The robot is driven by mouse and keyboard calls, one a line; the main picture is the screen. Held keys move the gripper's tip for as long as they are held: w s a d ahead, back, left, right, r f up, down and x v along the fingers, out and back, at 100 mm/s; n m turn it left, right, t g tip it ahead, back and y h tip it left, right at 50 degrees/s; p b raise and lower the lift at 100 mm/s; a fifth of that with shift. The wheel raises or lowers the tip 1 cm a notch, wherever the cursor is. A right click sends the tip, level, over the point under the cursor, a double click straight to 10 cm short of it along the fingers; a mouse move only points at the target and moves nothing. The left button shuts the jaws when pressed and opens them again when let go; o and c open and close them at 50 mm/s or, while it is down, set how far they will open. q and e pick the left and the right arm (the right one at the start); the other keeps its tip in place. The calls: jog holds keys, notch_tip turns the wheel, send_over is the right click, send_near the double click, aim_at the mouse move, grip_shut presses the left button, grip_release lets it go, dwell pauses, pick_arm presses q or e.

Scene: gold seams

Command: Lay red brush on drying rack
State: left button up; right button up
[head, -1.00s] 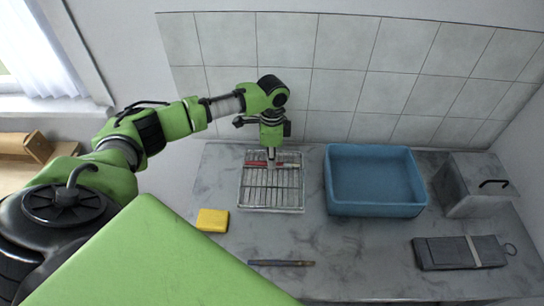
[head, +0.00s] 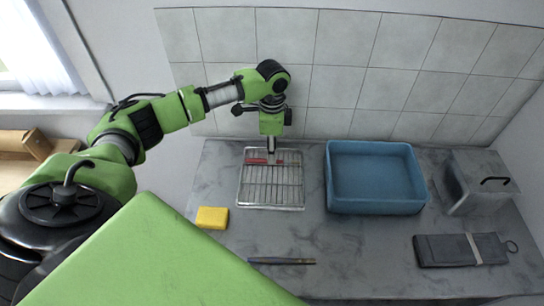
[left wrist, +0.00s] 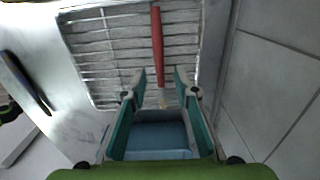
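The red brush (head: 257,161) lies along the far edge of the wire drying rack (head: 272,208). In the left wrist view, its red handle (left wrist: 157,45) runs across the bars of the rack (left wrist: 95,60). My left gripper (head: 271,152) is just above the rack's far side, pointing down. In the left wrist view its two fingers (left wrist: 160,84) are apart, with clear gaps on both sides of the brush's pale lower end. My right gripper is not in view.
A blue tub (head: 375,205) stands right of the rack, with a grey metal box (head: 475,185) beyond it. A yellow block (head: 212,217), a dark brush (head: 282,261) and a dark roll or case (head: 445,251) lie nearer. The tiled wall is close behind.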

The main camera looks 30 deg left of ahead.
pick_arm(q)
notch_tip(320, 180, up, 9)
jog(key=b, duration=0.1)
jog(key=shift+r, duration=0.2)
